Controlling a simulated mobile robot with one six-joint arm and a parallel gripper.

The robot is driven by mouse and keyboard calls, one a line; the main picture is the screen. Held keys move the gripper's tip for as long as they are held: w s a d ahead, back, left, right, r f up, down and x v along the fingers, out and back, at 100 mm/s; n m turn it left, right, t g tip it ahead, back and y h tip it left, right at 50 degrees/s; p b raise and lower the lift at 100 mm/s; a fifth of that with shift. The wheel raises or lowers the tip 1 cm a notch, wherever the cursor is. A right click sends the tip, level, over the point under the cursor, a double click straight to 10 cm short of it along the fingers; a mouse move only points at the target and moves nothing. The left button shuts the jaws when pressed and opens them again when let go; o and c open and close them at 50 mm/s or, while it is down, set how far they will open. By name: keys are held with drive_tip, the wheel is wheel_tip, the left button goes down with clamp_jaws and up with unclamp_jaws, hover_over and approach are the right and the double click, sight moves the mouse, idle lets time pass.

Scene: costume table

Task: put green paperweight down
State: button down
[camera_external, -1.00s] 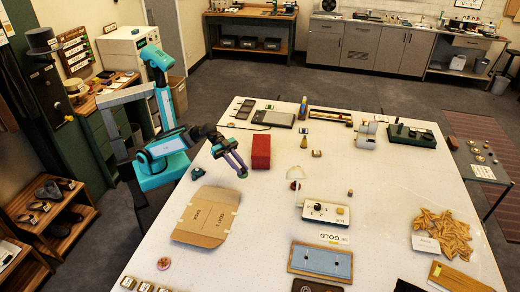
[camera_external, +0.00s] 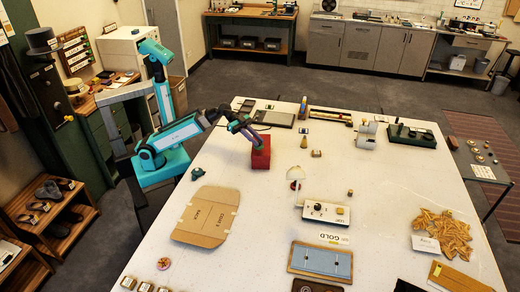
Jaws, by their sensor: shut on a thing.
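My gripper (camera_external: 256,143) is at the upper part of the red box (camera_external: 261,160), overlapping it in the picture. Its jaws are shut on a small dark thing at the fingertips, which I take to be the green paperweight; it is too small and too covered by the fingers to make out clearly. I cannot tell whether it touches the box's top or hangs just above it. The red box stands upright on the white table (camera_external: 330,260).
A small teal object (camera_external: 197,174) lies near the table's left edge. A flattened cardboard piece (camera_external: 207,216) lies in front of it. A small white lamp (camera_external: 296,173) and a control box (camera_external: 326,214) stand to the right. Bare table lies between cardboard and lamp.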

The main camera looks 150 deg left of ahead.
drive_tip(key=shift+n+y, duration=0.3)
drive_tip(key=shift+y, duration=0.1)
drive_tip(key=s+a, duration=0.2)
drive_tip(key=s, duration=0.1)
drive_tip(key=s+a+r+p, duration=0.1)
drive_tip(key=s+a, duration=0.2)
drive_tip(key=s, duration=0.1)
drive_tip(key=s+a+p, duration=0.1)
drive_tip(key=s+a, duration=0.2)
drive_tip(key=s, duration=0.1)
drive_tip(key=shift+r, duration=0.35)
drive_tip(key=s+a+r+p, duration=0.2)
drive_tip(key=s+a, duration=0.2)
drive_tip(key=s, duration=0.5)
drive_tip(key=shift+n+y, duration=0.3)
drive_tip(key=shift+n, duration=0.1)
drive_tip(key=shift+f+b, duration=0.35)
drive_tip(key=shift+f, duration=5.5)
drive_tip(key=shift+r+p, duration=0.15)
drive_tip(key=shift+p, duration=0.2)
